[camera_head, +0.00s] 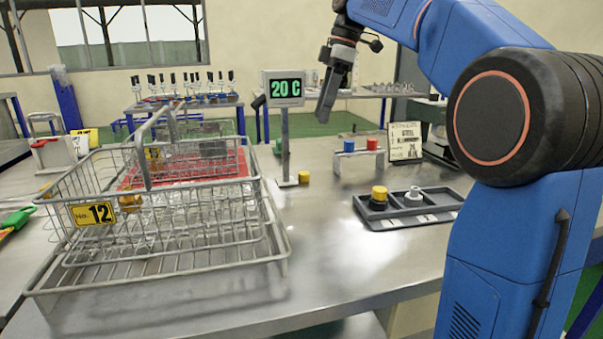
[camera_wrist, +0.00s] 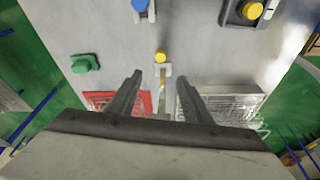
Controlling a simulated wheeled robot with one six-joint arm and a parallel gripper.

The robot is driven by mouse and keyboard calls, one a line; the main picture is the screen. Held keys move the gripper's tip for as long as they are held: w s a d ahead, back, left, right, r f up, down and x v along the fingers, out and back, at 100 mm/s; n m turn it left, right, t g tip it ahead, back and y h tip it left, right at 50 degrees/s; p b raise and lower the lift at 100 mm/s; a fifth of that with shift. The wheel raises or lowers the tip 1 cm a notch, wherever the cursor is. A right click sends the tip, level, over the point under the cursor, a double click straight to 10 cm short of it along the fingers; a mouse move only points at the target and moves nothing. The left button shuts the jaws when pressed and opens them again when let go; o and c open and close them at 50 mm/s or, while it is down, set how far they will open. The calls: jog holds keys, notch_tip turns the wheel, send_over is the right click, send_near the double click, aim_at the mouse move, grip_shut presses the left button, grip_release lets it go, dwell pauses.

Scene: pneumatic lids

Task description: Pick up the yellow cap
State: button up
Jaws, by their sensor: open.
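A small yellow cap (camera_head: 304,177) stands on the metal table by the foot of the display post. It also shows in the wrist view (camera_wrist: 160,56), just beyond and between my fingertips. A second yellow-topped piece (camera_head: 379,192) sits on a dark base in the left compartment of a black tray (camera_head: 412,217); it shows at the upper right of the wrist view (camera_wrist: 252,10). My gripper (camera_head: 326,108) is high above the table, pointing down. In the wrist view its two fingers (camera_wrist: 160,82) are apart with nothing held between them.
A display reading 20 C (camera_head: 284,88) tops a post close to the yellow cap. A wire basket (camera_head: 150,215) labelled 12 fills the left. A rack with blue and red caps (camera_head: 358,152) stands behind. The table front is clear. A green piece (camera_wrist: 85,63) lies left.

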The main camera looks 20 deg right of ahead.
aim_at(304, 173)
jog(key=x, duration=1.6)
jog(key=shift+d+f, duration=0.1)
jog(key=c, duration=1.1)
